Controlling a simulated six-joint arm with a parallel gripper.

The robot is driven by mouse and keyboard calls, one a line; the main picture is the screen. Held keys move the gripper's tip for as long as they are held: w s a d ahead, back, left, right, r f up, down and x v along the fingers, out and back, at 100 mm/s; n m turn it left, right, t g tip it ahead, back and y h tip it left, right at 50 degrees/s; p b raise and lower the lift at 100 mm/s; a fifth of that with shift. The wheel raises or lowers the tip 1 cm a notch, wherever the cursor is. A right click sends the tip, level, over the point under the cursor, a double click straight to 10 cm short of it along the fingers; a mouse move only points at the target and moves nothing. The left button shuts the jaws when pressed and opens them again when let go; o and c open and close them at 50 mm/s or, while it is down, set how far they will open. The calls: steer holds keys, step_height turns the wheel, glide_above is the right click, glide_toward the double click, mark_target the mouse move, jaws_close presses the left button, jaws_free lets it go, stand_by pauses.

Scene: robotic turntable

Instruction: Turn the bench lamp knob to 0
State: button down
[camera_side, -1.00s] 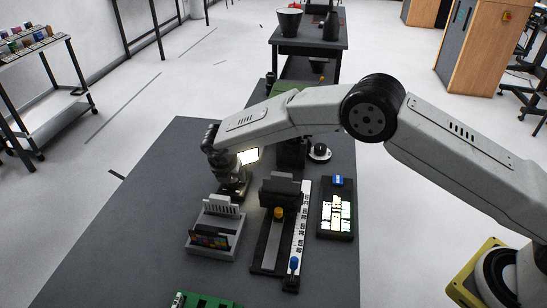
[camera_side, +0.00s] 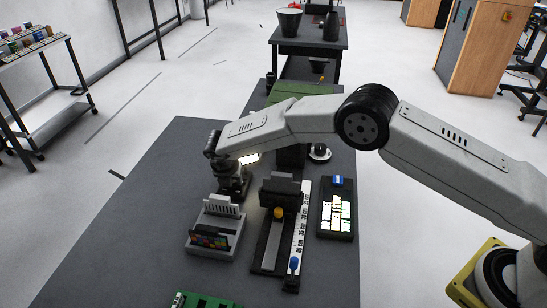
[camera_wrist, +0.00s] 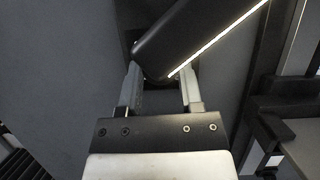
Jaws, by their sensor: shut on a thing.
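The bench lamp shows in the wrist view as a dark bar-shaped head (camera_wrist: 190,38) with a thin bright strip along its lower edge. In the side view only a small bright part of the lamp (camera_side: 250,158) shows under my forearm. My gripper (camera_wrist: 158,76) points at the lamp, its two fingers apart with the dark lamp head crossing over their tips. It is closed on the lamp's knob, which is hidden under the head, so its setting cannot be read. In the side view my gripper (camera_side: 232,190) points down behind the grey card holder.
A grey holder with cards (camera_side: 214,232) stands just in front of my gripper. To its right are a slide fixture with a scale (camera_side: 302,230) and a panel with lit tiles (camera_side: 337,222). A green board (camera_side: 200,301) lies at the front. The table's left side is clear.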

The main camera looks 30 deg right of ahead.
steer(key=shift+n, duration=0.3)
steer(key=n+y, duration=0.1)
steer(key=n, duration=0.2)
steer(key=shift+d, duration=0.15)
steer(key=shift+n+t+y, duration=0.5)
steer(key=shift+n+y, duration=0.4)
steer(key=shift+n, duration=1.1)
steer(key=shift+c, duration=1.3)
jaws_free()
steer(key=shift+s, duration=0.1)
steer(key=shift+r, duration=0.1)
steer(key=v, duration=0.7)
steer(key=shift+r, duration=0.35)
